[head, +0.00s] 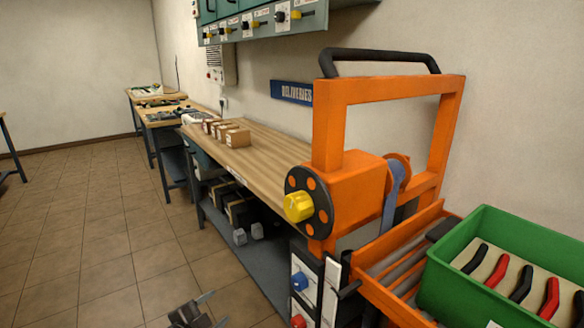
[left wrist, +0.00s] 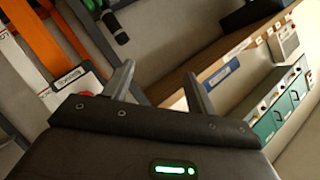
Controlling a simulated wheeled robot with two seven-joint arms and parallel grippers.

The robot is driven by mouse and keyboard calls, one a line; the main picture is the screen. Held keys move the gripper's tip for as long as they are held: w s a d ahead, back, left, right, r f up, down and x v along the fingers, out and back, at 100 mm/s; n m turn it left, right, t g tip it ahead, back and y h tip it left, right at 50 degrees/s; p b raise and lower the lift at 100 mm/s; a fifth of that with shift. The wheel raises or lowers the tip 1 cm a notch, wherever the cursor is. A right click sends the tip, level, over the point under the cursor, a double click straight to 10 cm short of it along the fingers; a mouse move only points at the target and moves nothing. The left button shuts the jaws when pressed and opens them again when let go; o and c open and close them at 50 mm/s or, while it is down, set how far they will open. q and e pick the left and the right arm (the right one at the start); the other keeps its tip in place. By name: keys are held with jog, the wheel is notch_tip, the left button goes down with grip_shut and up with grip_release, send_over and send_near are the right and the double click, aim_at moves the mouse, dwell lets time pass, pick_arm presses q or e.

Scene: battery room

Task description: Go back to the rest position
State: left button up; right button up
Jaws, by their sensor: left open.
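My left gripper (head: 205,309) shows at the bottom edge of the head view, over the tiled floor and left of the workbench. Its two fingers are apart and nothing is between them. In the left wrist view the same gripper (left wrist: 160,85) also shows spread, empty fingers, with a green light on its body. It touches nothing that I can see. My right gripper is in neither view.
A wooden workbench (head: 264,158) with small cardboard boxes (head: 237,137) runs along the wall. An orange frame machine (head: 353,193) with a yellow knob (head: 298,207) stands at its near end. A green crate (head: 470,290) is at right. The floor (head: 100,230) at left is clear.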

pick_arm(q)
jog(key=s+a+f+n+g+y, duration=0.25)
jog(key=s+f+n, duration=0.2)
jog(key=f, duration=0.55)
jog(key=s+a+f+n+g+y, duration=0.25)
jog(key=s+f+n, duration=0.2)
jog(key=f, duration=0.45)
jog(key=s+a+f+g+p, duration=0.1)
jog(key=s+f+p, duration=0.3)
jog(key=s, duration=0.9)
jog(key=s+a+f+n+g+p, duration=0.1)
jog(key=s+f+g+p, duration=0.2)
jog(key=s+f, duration=0.7)
jog(key=s+a+f+n+g+p, duration=0.1)
jog(key=s+f+p, duration=0.4)
jog(key=s, duration=1.3)
notch_tip(320, 180, down, 3)
jog(key=shift+a+g, duration=0.35)
jog(key=shift+g, duration=0.55)
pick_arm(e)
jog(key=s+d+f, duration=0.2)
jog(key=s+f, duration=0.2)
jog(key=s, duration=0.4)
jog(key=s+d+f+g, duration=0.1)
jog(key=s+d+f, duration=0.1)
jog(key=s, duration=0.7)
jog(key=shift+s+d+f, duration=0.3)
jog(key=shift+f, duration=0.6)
